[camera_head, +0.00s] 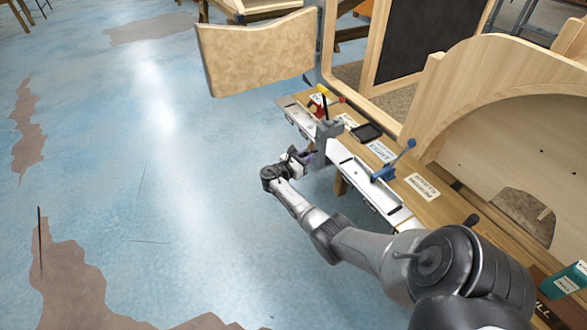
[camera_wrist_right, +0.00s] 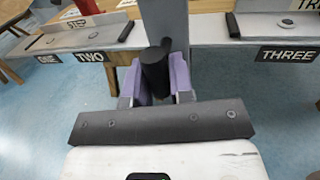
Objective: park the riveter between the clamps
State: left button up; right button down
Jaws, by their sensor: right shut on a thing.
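My right gripper (camera_head: 308,156) is beside the long metal ledge on the bench's front edge. In the right wrist view its purple fingers (camera_wrist_right: 166,80) are shut on an upright black cylindrical handle (camera_wrist_right: 155,68), which looks like part of the riveter. A grey upright block (camera_head: 328,130) with a thin black rod on top stands just beyond; it seems to belong to the riveter, but the join is hidden. A red clamp (camera_head: 331,99) lies on one side of it, and a blue clamp (camera_head: 395,164) on the other. My left gripper is out of view.
The metal ledge (camera_head: 365,188) runs along the bench, with TWO (camera_wrist_right: 90,57) and THREE (camera_wrist_right: 287,54) labels on its front. A black tray (camera_head: 366,132) lies on the bench. A curved wooden frame (camera_head: 500,75) rises at right. Floor at left is open.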

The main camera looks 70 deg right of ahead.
jog(key=shift+w+d, duration=0.15)
jog(key=shift+w, duration=0.05)
jog(key=c, duration=1)
grip_release()
jog(key=shift+p+v, duration=1.25)
jog(key=shift+v, duration=5.6)
jog(key=shift+f, duration=0.1)
